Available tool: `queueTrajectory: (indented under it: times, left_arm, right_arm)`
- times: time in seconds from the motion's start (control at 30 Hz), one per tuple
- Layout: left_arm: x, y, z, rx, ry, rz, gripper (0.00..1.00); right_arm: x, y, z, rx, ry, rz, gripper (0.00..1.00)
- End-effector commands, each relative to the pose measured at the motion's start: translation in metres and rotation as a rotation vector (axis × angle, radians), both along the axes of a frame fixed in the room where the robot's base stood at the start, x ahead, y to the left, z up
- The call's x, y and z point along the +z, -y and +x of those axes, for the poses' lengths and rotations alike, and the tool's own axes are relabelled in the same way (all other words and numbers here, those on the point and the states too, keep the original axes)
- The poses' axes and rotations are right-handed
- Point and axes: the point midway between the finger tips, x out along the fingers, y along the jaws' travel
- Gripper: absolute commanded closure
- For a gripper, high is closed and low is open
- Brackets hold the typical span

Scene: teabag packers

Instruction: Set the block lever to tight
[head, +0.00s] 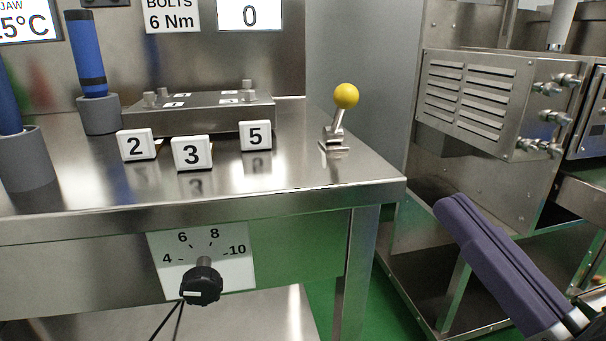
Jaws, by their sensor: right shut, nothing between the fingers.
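A lever with a yellow ball knob (345,96) stands on a small metal base (334,147) near the right end of the steel table. Its stem leans slightly right toward the top. No tight or loose marking can be read beside it. A low metal block (200,112) with several small knobs and labels sits to its left, at the back of the table. My right gripper (447,207) reaches in from the bottom right, its long purple fingers shut and empty. It is right of the table's corner, below and apart from the lever. My left gripper is out of view.
White number tiles 2 (136,144), 3 (192,153) and 5 (256,136) stand on the steel table (290,185). Blue handles (86,55) stand in grey holders at left. A dial (201,286) is below the table edge. A vented machine (480,95) stands at right.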

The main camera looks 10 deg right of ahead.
Motion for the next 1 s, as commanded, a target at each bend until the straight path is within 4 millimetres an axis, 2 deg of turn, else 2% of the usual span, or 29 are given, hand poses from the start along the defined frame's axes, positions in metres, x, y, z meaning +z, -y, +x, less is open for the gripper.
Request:
queueTrajectory:
  times: [0.03,0.1,0.57,0.77,1.0]
  left_arm:
    - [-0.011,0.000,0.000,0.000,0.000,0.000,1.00]
    - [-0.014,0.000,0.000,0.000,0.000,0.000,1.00]
    - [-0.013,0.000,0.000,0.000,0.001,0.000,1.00]
    - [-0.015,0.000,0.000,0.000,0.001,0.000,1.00]
    - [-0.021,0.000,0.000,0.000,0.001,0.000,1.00]
  right_arm:
    - [-0.010,0.000,-0.001,0.002,0.013,0.001,1.00]
    - [-0.011,0.000,-0.002,0.005,0.025,0.003,1.00]
    - [-0.008,-0.001,-0.001,0.007,0.032,0.004,1.00]
    - [0.002,-0.006,0.020,0.006,0.037,0.004,1.00]
    - [0.022,-0.018,0.066,0.007,0.039,0.005,1.00]
